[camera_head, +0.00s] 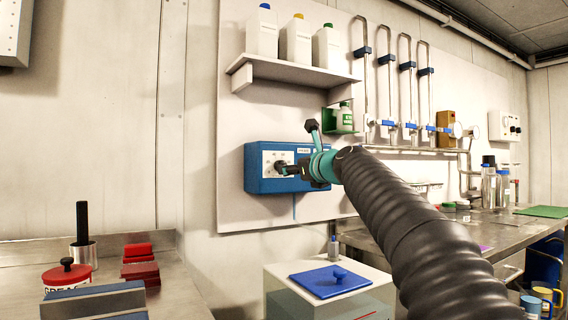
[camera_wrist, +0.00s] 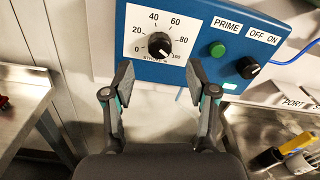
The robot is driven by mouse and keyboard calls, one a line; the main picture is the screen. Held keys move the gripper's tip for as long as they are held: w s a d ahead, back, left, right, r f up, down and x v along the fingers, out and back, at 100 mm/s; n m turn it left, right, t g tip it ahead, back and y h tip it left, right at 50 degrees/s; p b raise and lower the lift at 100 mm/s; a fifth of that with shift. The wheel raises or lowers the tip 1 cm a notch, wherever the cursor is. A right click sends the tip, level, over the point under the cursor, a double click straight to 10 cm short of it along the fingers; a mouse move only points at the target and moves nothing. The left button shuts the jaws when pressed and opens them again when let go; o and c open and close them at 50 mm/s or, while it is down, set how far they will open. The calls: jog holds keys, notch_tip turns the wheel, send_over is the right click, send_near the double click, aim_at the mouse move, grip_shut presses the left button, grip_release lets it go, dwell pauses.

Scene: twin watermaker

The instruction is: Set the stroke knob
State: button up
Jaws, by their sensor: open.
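The stroke knob (camera_wrist: 158,45) is a black round knob on a white dial plate (camera_wrist: 140,18) marked from 0 to 100. A small white mark shows on the knob, but its exact reading is hard to tell. The plate is on a blue pump box (camera_head: 262,186) fixed to the wall panel. In the wrist view my gripper (camera_wrist: 159,75) is open, its two fingers apart below the knob, left and right of it, with nothing between them. In the head view my gripper (camera_head: 291,170) is in front of the box and hides part of its face.
Right of the dial are a green PRIME button (camera_wrist: 217,49) and a black OFF/ON knob (camera_wrist: 248,68). A shelf (camera_head: 290,76) with bottles is above the box. A white cabinet with a blue lid (camera_head: 328,284) stands below. Steel benches flank both sides.

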jog(key=p+x, duration=0.1)
jog(key=x, duration=0.5)
jog(key=shift+p, duration=0.4)
grip_shut()
